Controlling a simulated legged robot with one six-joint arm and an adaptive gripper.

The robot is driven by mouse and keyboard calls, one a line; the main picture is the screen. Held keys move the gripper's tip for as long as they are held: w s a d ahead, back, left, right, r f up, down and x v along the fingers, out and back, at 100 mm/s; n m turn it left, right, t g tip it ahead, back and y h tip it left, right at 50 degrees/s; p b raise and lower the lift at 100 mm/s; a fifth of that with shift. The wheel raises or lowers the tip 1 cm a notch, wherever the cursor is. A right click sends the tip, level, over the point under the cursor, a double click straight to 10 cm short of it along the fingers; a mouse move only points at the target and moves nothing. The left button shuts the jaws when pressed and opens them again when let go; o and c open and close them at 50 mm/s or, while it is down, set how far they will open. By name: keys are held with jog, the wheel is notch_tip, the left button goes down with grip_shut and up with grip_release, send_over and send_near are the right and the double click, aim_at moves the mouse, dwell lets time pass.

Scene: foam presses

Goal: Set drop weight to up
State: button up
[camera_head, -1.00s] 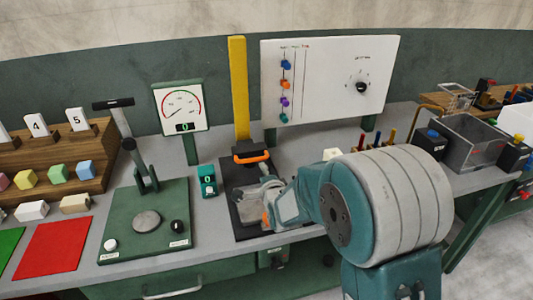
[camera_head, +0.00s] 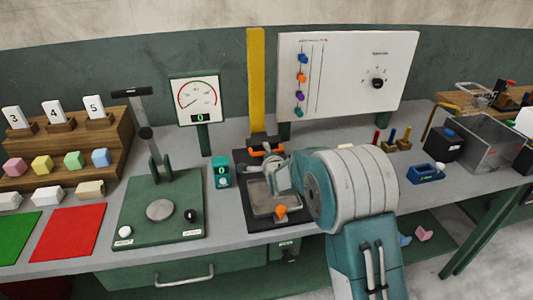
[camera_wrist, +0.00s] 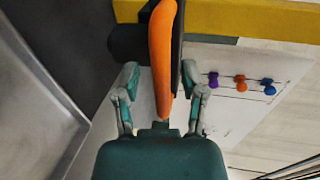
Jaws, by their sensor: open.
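The drop weight (camera_head: 258,139) is a black block low on the yellow upright (camera_head: 256,80), just above the black base. An orange handle (camera_head: 266,151) sticks out of its front. In the wrist view the orange handle (camera_wrist: 162,50) runs lengthwise between my fingers, with the black block (camera_wrist: 128,42) behind it. My gripper (camera_wrist: 160,68) is open, one finger on each side of the handle, with gaps showing on both sides. In the head view my gripper (camera_head: 270,162) is right at the handle and partly hides it.
A small teal counter (camera_head: 221,172) stands to the left, near the green lever press (camera_head: 160,210). A white panel (camera_head: 345,75) stands behind. Pegs (camera_head: 391,137) stand to the right.

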jog(key=shift+d, duration=0.2)
grip_shut()
jog(key=shift+r, duration=0.1)
notch_tip(320, 180, up, 25)
dwell(0.3)
grip_release()
jog(key=shift+f, duration=0.2)
jog(key=v, duration=1.1)
jog(key=shift+s, duration=0.4)
